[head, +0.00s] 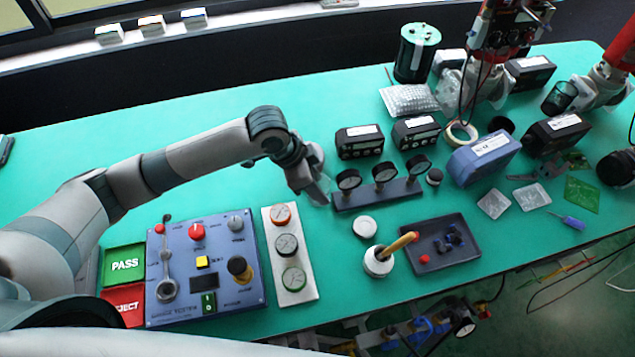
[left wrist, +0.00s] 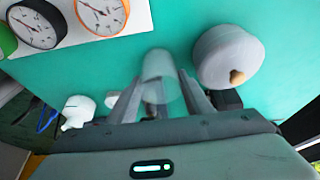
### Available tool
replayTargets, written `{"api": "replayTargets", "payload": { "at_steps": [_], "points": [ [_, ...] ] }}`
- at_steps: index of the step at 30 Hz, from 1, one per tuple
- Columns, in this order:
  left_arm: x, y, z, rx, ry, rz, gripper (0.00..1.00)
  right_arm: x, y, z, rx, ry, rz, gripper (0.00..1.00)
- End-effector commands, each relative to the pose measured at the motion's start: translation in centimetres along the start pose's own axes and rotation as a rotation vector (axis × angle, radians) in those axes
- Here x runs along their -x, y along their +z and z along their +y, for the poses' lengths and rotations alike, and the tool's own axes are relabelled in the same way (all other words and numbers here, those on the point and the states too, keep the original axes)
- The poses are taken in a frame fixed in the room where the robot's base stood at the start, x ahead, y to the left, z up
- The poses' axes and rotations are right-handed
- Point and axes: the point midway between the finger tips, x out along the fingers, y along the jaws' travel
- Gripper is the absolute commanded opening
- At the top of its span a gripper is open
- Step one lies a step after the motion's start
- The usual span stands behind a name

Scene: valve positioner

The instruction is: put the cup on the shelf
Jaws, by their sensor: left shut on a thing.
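My left gripper (head: 318,190) is over the table, just right of the white gauge panel and left of the dark gauge stand. It is shut on a clear, see-through cup (left wrist: 160,75), which shows between the two fingers in the left wrist view. In the head view the cup is faint against the table, and I cannot tell whether it touches the surface. No shelf can be made out for certain in either view. My right gripper cannot be made out.
The gauge panel (head: 306,272) and blue control box (head: 220,298) lie near the gripper. The gauge stand (head: 400,192), a white pot (head: 377,266) and a dark tray (head: 465,257) are to the right. A pale round thing (left wrist: 228,50) is beside the fingers. The back left table is clear.

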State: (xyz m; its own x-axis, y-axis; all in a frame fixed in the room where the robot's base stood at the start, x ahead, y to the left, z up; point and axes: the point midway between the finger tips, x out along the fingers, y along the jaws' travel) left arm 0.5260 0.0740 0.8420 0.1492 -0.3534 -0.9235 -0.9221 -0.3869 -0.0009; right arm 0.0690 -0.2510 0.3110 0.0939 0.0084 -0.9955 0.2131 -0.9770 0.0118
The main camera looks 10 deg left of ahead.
Motion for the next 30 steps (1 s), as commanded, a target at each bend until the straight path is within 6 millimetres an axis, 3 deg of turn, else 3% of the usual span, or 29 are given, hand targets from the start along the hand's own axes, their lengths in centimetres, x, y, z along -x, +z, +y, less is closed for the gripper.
{"api": "replayTargets", "payload": {
  "at_steps": [9, 10, 12, 23, 30],
  "points": [
    [-0.2, 0.1, 0.0, 0.000, 0.001, 0.000, 0.24, 0.1, 0.2, 0.1, 0.000, 0.001, -0.003, 0.27],
    [-0.2, 0.1, 0.0, 0.000, 0.001, 0.000, 0.50, 0.0, 0.2, 0.2, 0.000, 0.002, -0.003, 0.27],
    [-0.2, 0.1, 0.0, -0.001, 0.001, 0.000, 0.64, 0.0, 0.2, 0.3, 0.000, 0.003, -0.003, 0.27],
    [-0.1, 0.0, 0.0, -0.001, 0.000, 0.000, 0.64, 0.0, 0.4, 0.7, 0.001, 0.007, -0.005, 0.27],
    [1.6, 0.0, 0.0, -0.002, 0.000, 0.001, 0.64, -0.3, 0.4, 0.7, 0.000, 0.007, -0.005, 0.27]
  ]
}}
